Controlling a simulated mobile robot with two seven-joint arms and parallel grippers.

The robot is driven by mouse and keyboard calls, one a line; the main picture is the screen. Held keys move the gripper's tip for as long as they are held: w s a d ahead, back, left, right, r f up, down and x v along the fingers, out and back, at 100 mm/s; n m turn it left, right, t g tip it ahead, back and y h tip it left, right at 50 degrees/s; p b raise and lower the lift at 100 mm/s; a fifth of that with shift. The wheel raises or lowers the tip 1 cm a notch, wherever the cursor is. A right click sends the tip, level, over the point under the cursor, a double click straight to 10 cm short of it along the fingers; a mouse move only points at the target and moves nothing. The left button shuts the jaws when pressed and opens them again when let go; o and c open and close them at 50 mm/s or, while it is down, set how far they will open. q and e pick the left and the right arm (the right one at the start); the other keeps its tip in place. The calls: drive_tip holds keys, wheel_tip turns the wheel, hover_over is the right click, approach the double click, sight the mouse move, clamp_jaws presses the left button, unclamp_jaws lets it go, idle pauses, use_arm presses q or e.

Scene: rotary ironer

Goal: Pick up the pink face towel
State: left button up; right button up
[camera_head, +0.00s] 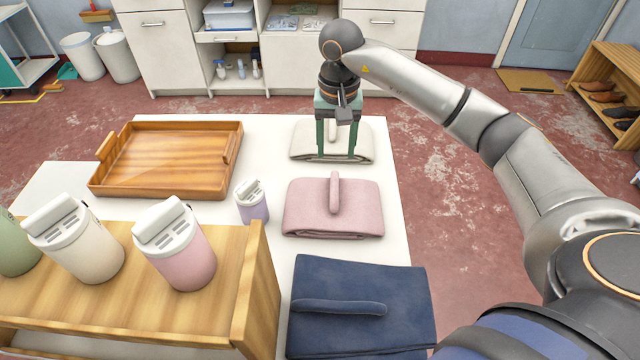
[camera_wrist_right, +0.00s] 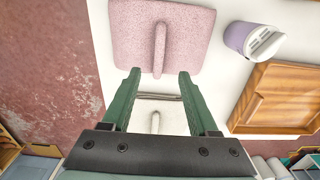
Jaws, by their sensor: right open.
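The pink face towel (camera_head: 358,207) lies folded on the white table, with a raised pink roll-shaped ridge standing up along its middle. It also shows in the right wrist view (camera_wrist_right: 190,38), beyond the fingertips. My right gripper (camera_head: 337,157) points down over the folded cream towel (camera_head: 302,143), behind the pink one in the head view. Its green fingers (camera_wrist_right: 158,73) are apart with nothing between them but the view of the table and towels. I cannot tell whether the fingertips touch the cream towel. My left gripper is not in view.
A navy towel (camera_head: 400,300) lies in front of the pink one. A lilac container (camera_head: 252,208) stands left of it, and a wooden tray (camera_head: 165,165) lies farther back. A wooden shelf (camera_head: 215,300) holds several canisters at the front left.

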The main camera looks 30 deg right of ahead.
sight(335, 191)
wheel_tip(335, 191, down, 12)
drive_tip(key=shift+s+f+p, duration=0.15)
drive_tip(key=shift+f+p, duration=0.1)
drive_tip(key=shift+p, duration=0.3)
clamp_jaws()
idle(0.5)
drive_tip(key=shift+r, duration=0.1)
idle(0.8)
